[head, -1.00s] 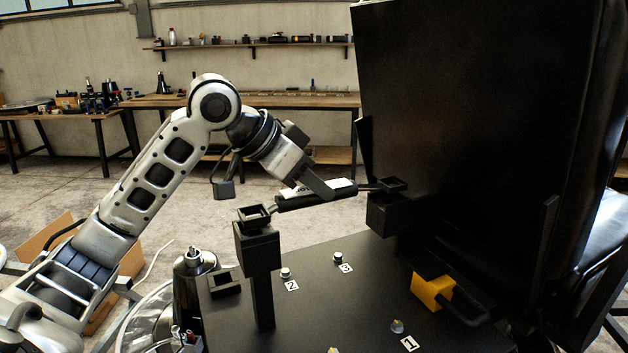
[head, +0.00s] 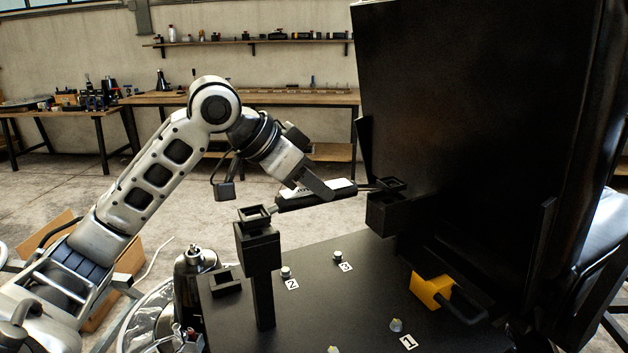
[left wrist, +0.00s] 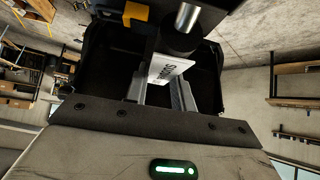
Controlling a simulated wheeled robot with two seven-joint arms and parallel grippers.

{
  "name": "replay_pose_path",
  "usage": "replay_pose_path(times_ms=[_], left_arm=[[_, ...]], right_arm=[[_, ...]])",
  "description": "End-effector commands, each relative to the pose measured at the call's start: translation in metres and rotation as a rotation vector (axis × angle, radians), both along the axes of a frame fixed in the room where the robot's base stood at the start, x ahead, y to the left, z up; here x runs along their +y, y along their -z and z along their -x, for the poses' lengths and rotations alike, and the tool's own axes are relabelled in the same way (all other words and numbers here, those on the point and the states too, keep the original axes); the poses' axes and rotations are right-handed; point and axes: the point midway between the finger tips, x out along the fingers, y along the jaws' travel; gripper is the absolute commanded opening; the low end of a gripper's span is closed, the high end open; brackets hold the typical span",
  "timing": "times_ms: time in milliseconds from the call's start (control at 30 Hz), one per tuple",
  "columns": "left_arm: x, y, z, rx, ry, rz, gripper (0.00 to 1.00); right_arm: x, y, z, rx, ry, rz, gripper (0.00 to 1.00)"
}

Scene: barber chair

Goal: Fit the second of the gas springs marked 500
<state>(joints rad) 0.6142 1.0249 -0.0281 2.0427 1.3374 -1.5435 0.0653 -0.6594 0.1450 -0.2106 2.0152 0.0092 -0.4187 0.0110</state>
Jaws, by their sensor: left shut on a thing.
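A black gas spring with a white label (head: 340,188) lies almost level between two black brackets. My left gripper (head: 318,190) is shut on the spring's body near the label. In the left wrist view the label (left wrist: 167,70) shows between the fingers, its print not readable as a number. My right gripper is not in view.
The dark chair back (head: 460,110) stands upright on the right. The black plate (head: 330,300) below carries small knobs with number tags and a yellow block (head: 431,291) with a black handle. A workbench (head: 250,98) stands along the wall, with open floor before it.

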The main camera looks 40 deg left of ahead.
Motion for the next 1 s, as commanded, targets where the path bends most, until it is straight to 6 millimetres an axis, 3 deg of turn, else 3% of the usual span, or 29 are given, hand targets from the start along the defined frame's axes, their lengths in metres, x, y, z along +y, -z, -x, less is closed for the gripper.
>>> replay_pose_path(times_ms=[1000], left_arm=[[0.0001,-0.0006,-0.0003,-0.004,0.000,0.001,0.00]], right_arm=[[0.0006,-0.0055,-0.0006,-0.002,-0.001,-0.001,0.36]])
